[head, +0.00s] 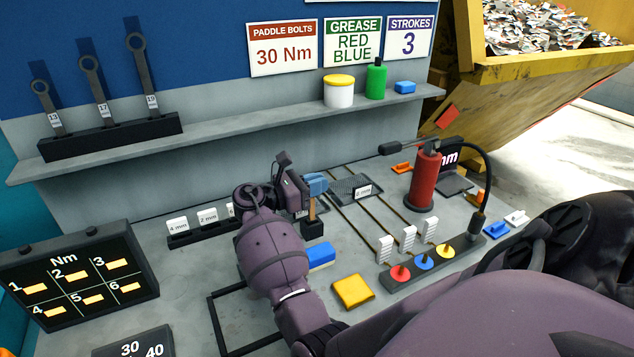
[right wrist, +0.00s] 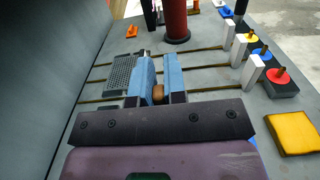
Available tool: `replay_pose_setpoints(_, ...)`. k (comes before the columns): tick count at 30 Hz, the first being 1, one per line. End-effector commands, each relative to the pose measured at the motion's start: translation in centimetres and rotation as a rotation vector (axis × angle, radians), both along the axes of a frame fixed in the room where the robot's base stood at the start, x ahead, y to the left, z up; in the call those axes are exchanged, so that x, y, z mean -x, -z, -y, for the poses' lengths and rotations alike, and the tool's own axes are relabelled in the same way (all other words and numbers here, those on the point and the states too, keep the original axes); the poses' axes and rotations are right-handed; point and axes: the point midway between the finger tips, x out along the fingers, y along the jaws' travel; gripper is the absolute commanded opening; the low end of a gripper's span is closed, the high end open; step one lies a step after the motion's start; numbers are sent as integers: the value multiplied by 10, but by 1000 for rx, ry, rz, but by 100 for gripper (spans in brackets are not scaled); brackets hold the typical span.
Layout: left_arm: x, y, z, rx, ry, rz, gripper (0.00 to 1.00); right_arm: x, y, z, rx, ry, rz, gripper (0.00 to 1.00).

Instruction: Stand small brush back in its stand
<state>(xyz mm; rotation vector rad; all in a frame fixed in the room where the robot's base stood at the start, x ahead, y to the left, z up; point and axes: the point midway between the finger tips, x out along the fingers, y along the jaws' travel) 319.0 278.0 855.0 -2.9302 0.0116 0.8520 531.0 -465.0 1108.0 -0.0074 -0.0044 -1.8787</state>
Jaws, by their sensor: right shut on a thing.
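My right gripper (head: 316,185) has blue fingers and is shut on the small brush (head: 312,209), whose brown handle shows just below the fingers in the head view. In the right wrist view the rounded brown handle end (right wrist: 158,94) sits between the two blue fingers (right wrist: 160,80). The small black stand (head: 313,229) is directly beneath the brush on the bench. The brush looks upright, with its lower end at the stand's top; I cannot tell how deep it sits. The bristles are not visible. My left gripper is not in view.
A blue-and-white block (head: 320,256) and a yellow pad (head: 353,291) lie in front of the stand. A dark mesh tray (head: 352,189) is behind and right. A red cylinder (head: 424,179) stands further right. White label blocks (head: 207,217) are left, near the wall.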

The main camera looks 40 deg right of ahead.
Motion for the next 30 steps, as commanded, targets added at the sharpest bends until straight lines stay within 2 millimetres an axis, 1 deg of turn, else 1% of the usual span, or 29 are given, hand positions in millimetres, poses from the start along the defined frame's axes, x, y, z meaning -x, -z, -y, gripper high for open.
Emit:
replay_pose_setpoints(20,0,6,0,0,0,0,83,0,14,0,0,0,0,0)
replay_pose_setpoints(21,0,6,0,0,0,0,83,0,14,0,0,0,1,15)
replay_pose_setpoints(26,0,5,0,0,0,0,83,0,14,0,0,0,0,39)
replay_pose_setpoints(27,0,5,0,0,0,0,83,0,14,0,0,0,0,42)
replay_pose_setpoints(30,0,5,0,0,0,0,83,0,14,0,0,0,0,42)
